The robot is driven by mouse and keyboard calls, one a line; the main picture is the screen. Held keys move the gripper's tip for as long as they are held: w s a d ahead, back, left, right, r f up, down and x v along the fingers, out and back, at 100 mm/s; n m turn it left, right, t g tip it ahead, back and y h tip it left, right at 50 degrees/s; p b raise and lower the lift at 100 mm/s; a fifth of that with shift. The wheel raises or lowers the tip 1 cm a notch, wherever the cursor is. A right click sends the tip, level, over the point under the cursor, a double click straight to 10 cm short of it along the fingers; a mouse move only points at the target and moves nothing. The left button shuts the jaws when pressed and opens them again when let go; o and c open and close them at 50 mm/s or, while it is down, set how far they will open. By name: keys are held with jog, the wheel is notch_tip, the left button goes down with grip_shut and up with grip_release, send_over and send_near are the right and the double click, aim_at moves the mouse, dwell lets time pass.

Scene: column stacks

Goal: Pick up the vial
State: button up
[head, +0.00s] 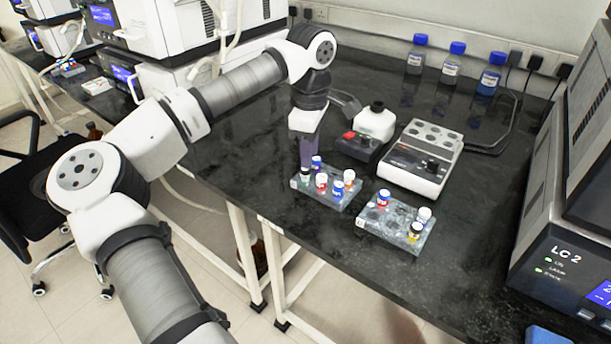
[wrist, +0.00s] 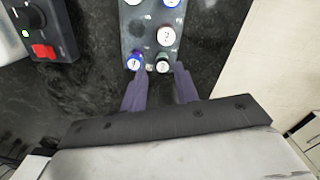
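Several capped vials stand in the left rack (head: 329,200); the task does not say which vial is meant. In the wrist view, a dark-green-capped vial (wrist: 162,65) sits at the near end of the rack (wrist: 150,47), between the tips of my gripper (wrist: 160,72). A blue-capped vial (wrist: 135,62) is close by the left fingertip; I cannot tell whether they touch. A vial with a white-marked top (wrist: 166,36) stands farther along. In the head view, my gripper (head: 307,160) points down at the rack's back-left end. Its purple fingers are apart, with nothing held.
A second rack (head: 395,233) with several vials stands to the right.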

jog(key=f, duration=0.4)
jog(key=shift+a+f, duration=0.2)
jog(key=shift+a, duration=0.2)
grip_shut()
jog(key=shift+r, duration=0.15)
notch_tip(320, 180, up, 20)
jog(key=p, duration=0.1)
